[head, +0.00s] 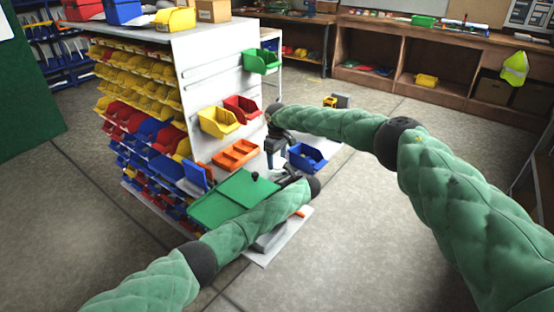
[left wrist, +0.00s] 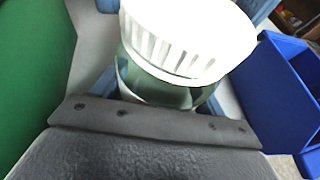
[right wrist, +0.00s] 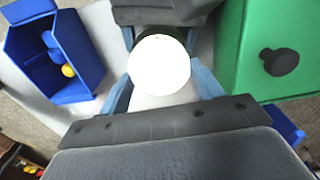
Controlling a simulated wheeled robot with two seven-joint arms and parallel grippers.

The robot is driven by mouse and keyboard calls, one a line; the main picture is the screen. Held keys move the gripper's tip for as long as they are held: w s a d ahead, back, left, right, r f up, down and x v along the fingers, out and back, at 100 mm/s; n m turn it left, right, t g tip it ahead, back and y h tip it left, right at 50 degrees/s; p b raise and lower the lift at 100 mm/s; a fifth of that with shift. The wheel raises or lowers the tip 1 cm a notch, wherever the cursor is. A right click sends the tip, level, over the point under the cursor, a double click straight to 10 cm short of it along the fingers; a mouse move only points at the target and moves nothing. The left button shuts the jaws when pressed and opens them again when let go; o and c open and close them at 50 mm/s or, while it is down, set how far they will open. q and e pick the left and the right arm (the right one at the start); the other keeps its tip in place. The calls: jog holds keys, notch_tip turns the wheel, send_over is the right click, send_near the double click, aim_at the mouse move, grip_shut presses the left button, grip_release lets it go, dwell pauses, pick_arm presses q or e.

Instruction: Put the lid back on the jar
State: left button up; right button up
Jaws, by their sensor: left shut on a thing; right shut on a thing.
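The jar (left wrist: 150,86), greenish and see-through, stands between the blue fingers of my left gripper (left wrist: 160,98), which is shut on it. The white ribbed lid (left wrist: 185,45) is over the jar's mouth, slightly tilted in the left wrist view; I cannot tell whether it is seated or just above. In the right wrist view the lid shows as a bright white disc (right wrist: 160,65) between the blue fingers of my right gripper (right wrist: 162,92), shut on it. In the head view my right gripper (head: 271,160) points down, close to my left gripper; jar and lid are not clear there.
A green box with a black knob (head: 232,197) is left of the grippers. A blue bin (head: 306,158) is close on their right; it also shows in the right wrist view (right wrist: 52,55).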

jog(key=o, duration=0.9)
jog(key=shift+o, duration=0.2)
jog(key=shift+r, duration=0.15)
jog(key=shift+r, duration=2.1)
jog(key=shift+c, duration=0.3)
